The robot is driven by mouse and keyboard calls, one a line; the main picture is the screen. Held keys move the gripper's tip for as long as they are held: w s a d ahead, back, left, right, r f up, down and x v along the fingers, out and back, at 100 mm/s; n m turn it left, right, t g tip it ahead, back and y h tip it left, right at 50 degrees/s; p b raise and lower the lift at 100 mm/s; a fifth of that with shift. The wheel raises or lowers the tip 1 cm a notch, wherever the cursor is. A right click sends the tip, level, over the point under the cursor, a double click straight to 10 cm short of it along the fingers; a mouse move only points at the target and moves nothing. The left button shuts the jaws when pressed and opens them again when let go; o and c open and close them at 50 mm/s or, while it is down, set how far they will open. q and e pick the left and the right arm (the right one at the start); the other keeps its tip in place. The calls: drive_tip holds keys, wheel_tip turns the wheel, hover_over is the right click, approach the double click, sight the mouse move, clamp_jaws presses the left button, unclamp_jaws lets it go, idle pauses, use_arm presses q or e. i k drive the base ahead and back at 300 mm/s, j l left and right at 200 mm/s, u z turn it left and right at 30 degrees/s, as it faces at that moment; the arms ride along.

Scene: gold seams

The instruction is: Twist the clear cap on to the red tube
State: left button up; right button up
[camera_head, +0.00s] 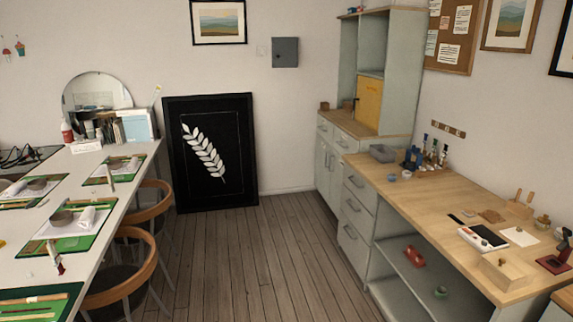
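A small upright item with a red part and a pale part (56,262) is at the right side of the long white table, beside a green mat; it may be the red tube, but it is too small to be sure. I cannot make out a clear cap anywhere. Neither of my grippers is in view.
The long white table (122,190) on the left holds several green mats with craft items. Wooden-backed chairs (128,285) stand along its right side. A wooden workbench (400,190) with tools is on the right. The plank floor (250,265) between is clear.

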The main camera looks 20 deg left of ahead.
sight(56, 259)
drive_tip(key=i+j+u, duration=0.35)
drive_tip(key=i, duration=0.25)
drive_tip(key=i+u, duration=0.4)
drive_tip(key=i, duration=0.25)
drive_tip(key=i+l+u, duration=0.2)
drive_tip(key=i+u, duration=0.15)
drive_tip(key=i, duration=0.25)
drive_tip(key=i+u, duration=0.45)
drive_tip(key=i+l+u, duration=0.25)
drive_tip(key=i+u, duration=0.2)
drive_tip(key=i, duration=0.2)
drive_tip(key=i+j+u, duration=0.1)
drive_tip(key=i+u, duration=0.8)
drive_tip(key=u, duration=2.9)
